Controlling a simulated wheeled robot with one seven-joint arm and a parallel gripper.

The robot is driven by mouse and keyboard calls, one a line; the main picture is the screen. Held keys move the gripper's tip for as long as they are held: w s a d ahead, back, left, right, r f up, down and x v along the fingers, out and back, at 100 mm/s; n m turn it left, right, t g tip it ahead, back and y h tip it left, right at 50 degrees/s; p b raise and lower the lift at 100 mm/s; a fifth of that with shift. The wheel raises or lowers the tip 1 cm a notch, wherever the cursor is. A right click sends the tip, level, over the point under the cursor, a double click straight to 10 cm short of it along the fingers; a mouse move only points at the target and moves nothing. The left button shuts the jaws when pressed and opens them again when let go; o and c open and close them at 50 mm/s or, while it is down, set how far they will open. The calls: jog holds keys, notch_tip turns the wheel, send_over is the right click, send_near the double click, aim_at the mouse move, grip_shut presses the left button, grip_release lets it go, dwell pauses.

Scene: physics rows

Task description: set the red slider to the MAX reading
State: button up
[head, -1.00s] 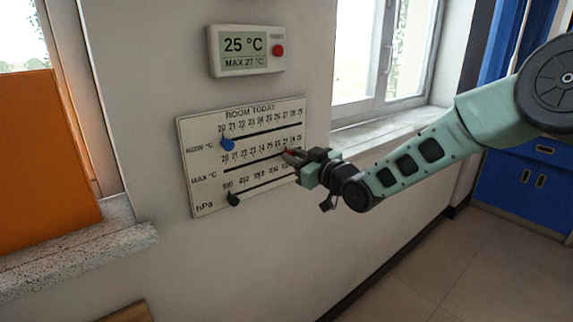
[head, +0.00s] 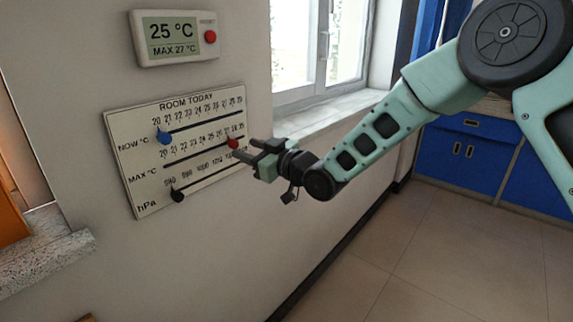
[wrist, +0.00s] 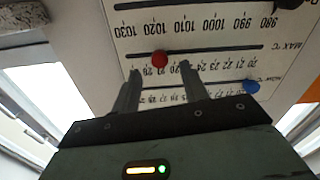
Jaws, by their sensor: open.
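The red slider (head: 233,143) sits near the right, high end of the middle MAX °C slot on the white board (head: 122,190). Its exact mark is too small to read surely. My gripper (head: 243,149) is open in front of the board, with its fingertips close to the red slider. In the wrist view, which sees the board upside down, the red slider (wrist: 159,59) shows just past and between the two open fingertips (wrist: 159,68). It appears clear of both fingers. A wall display (head: 175,38) reads 25 °C and MAX 27 °C.
A blue slider (head: 164,137) sits near the left end of the NOW °C slot above. A black slider (head: 178,196) sits at the left of the hPa slot below. A window sill (head: 330,118) lies right of the board. Open floor (head: 400,260) lies at the lower right.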

jog(key=b+v, duration=0.1)
jog(key=v, duration=1.2)
jog(key=shift+s+b, duration=0.15)
jog(key=shift+b, duration=0.15)
jog(key=shift+d, duration=0.1)
jog(key=s+d+m+g+h+p, duration=0.1)
jog(key=s+d+g+h+p, duration=0.1)
jog(key=s, duration=0.8)
jog(key=s+d+m+g+h+p, duration=0.2)
jog(key=s+d+g+h, duration=0.3)
jog(key=s, duration=0.6)
jog(key=s+d+m+g+h+p, duration=0.1)
jog(key=s+d+g+h, duration=0.3)
jog(key=s, duration=0.7)
jog(key=h+p, duration=0.1)
jog(key=h, duration=0.1)
jog(key=shift+s+d+f+m+h+p, duration=0.15)
jog(key=shift+d+f+m+h+p, duration=0.1)
jog(key=shift+m+h+p, duration=0.1)
dwell(0.7)
